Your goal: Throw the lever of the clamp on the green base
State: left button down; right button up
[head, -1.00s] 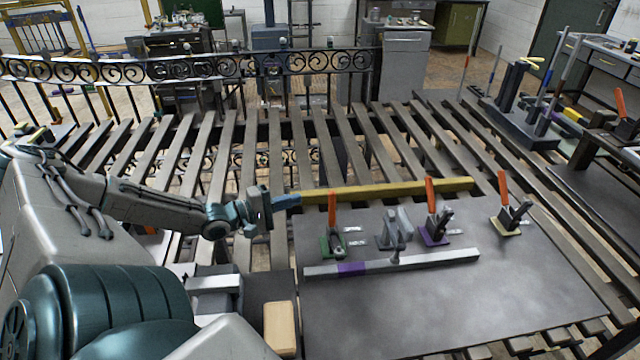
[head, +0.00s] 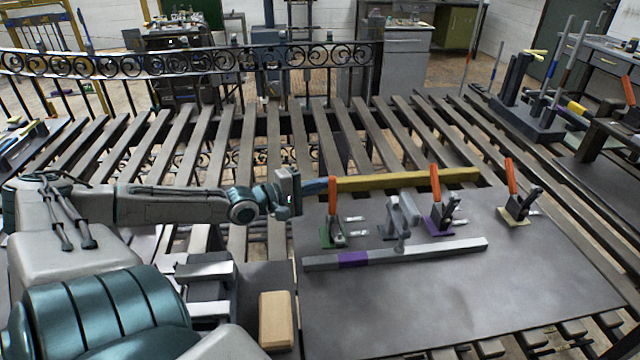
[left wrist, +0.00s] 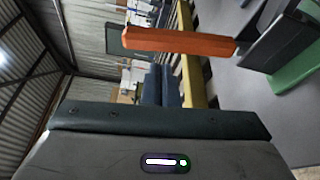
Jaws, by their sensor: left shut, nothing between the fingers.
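The clamp on the green base (head: 326,240) stands at the left of the dark metal plate. Its orange lever (head: 332,196) points upright. My left gripper (head: 322,186) is shut and empty, with its blue fingers just left of the lever's upper part; I cannot tell whether they touch it. In the left wrist view the orange lever (left wrist: 180,40) lies across the picture beyond the shut dark blue fingers (left wrist: 165,78). The green base (left wrist: 298,70) shows there at the right edge. My right gripper is not in view.
A yellow bar (head: 410,180) runs behind the clamps. A grey bar with a purple band (head: 354,259) lies in front. Clamps on a purple base (head: 436,228) and a yellow base (head: 512,216) stand to the right, their orange levers upright. The plate's front (head: 430,310) is clear.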

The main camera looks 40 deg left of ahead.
pick_arm(q)
jog(key=shift+s+d+r, duration=0.15)
jog(key=shift+s+d, duration=0.25)
jog(key=shift+d, duration=0.15)
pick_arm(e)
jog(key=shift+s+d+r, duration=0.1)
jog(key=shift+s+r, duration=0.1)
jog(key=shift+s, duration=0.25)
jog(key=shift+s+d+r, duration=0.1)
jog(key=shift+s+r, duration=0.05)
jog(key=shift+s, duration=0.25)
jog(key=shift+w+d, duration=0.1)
